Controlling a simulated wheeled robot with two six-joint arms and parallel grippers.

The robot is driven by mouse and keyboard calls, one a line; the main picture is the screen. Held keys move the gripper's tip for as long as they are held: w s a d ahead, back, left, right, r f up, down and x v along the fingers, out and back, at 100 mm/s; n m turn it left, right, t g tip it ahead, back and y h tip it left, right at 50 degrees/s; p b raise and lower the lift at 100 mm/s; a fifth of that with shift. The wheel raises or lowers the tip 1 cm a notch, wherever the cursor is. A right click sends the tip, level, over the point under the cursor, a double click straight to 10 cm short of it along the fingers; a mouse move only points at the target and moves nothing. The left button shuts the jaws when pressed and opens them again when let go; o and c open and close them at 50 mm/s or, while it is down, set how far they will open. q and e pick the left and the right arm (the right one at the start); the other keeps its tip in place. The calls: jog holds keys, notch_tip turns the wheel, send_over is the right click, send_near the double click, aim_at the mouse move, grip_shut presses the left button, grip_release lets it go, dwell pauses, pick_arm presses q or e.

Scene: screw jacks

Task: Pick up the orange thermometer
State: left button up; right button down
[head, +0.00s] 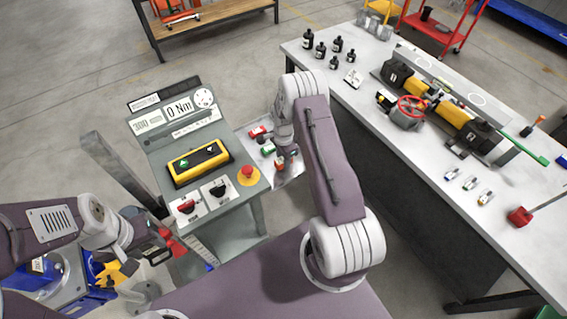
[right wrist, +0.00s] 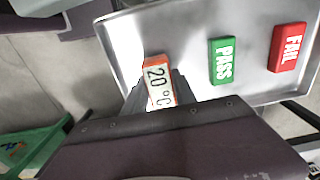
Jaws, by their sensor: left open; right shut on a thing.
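The orange thermometer (right wrist: 160,82) has a white face reading 20°C and shows between the fingers of my right gripper (right wrist: 157,92) in the right wrist view. The gripper is shut on it. In the head view the thermometer (head: 280,163) is a small orange patch below my right gripper (head: 284,160), partly hidden by it. It is over the near part of a metal tray (right wrist: 185,22); whether it touches the tray I cannot tell. My left gripper (head: 158,248) is open at the lower left, beside the control console.
A green PASS block (right wrist: 223,60) and a red FAIL block (right wrist: 287,47) lie on the tray beside the thermometer. The console (head: 200,150) with a red stop button (head: 247,172) stands left of the tray. A workbench (head: 375,120) with a screw jack rig stands to the right.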

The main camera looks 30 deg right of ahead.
jog(key=r, duration=0.2)
jog(key=s+d+r+b, duration=0.3)
jog(key=s+d+r, duration=0.4)
jog(key=s, duration=0.2)
jog(key=shift+s+r+b, duration=0.15)
jog(key=shift+s+b, duration=0.1)
jog(key=shift+b, duration=0.1)
